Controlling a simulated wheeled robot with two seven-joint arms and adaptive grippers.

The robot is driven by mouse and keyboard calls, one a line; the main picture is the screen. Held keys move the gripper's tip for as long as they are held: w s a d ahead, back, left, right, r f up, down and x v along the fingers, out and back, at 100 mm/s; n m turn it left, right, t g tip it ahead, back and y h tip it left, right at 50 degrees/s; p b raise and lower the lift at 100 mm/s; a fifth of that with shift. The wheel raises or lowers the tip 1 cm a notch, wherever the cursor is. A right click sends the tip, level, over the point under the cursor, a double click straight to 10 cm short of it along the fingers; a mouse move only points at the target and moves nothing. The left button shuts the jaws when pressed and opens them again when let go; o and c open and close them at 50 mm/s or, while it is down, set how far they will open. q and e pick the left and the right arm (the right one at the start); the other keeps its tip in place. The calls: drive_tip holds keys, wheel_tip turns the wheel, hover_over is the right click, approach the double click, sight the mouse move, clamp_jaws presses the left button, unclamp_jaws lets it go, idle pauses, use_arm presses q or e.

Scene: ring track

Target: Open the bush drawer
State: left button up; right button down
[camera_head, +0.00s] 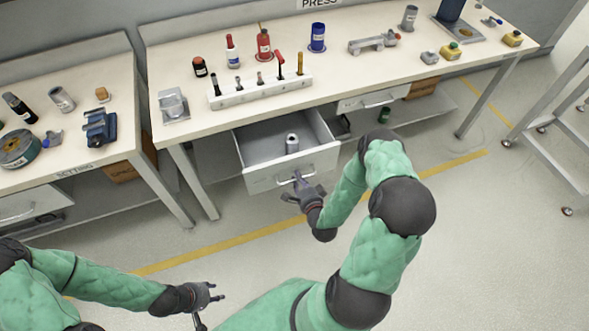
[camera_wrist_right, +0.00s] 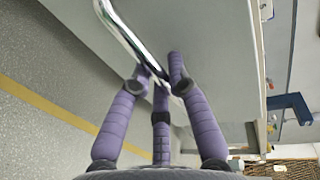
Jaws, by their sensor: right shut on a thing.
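The drawer (camera_head: 262,181) under the middle bench is pulled out, its inside visible from above. A small grey metal cylinder (camera_head: 292,143) stands upright in it, probably a bush. My right gripper (camera_head: 300,186) is shut on the drawer's bar handle (camera_head: 284,181). In the right wrist view its fingers close around the chrome handle (camera_wrist_right: 124,35), close to the pale drawer front (camera_wrist_right: 205,45). My left gripper (camera_head: 208,297) is empty, fingers spread, low over the floor and away from the benches.
On the bench top (camera_head: 200,125) are a white tool rack (camera_head: 245,93), several bottles and a grey fixture (camera_head: 173,105). A second, closed drawer (camera_head: 372,99) is to the right. The left bench (camera_head: 70,150) holds a blue vise (camera_head: 99,127). The floor before the drawer is clear.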

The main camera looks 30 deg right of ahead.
drive_tip(key=shift+s+a, duration=0.1)
drive_tip(key=shift+s, duration=0.5)
drive_tip(key=c, duration=1.2)
unclamp_jaws()
drive_tip(key=v, duration=1.2)
drive_tip(key=shift+f, duration=0.1)
